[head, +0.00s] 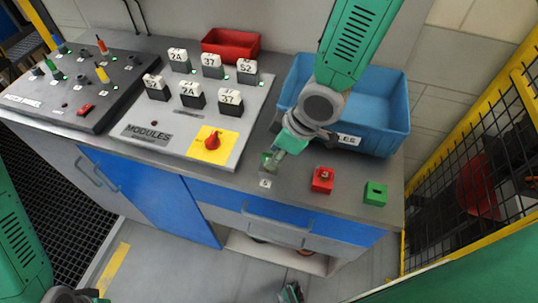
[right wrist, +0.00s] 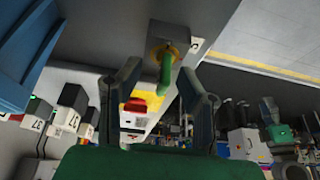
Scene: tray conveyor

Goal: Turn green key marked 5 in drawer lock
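The green key (right wrist: 166,72) stands out of a round brass lock (right wrist: 158,52) in the right wrist view. Beside the lock is a white mark that looks like a 5 (right wrist: 193,46). In the head view the key (head: 267,160) shows small at the counter's front, by a white label (head: 265,183). My right gripper (head: 274,157) reaches down to it from above. In the right wrist view its fingers (right wrist: 160,88) are apart, one on each side of the key, with gaps visible. A dark part of my left gripper (head: 290,293) seems to show at the bottom edge; its fingers are unclear.
A red block marked 3 (head: 322,181) and a green block (head: 375,194) stand right of the key. A blue bin (head: 390,138) is behind. The modules panel (head: 150,130), with a red knob (head: 212,141), is to the left. A drawer handle (head: 275,222) is below.

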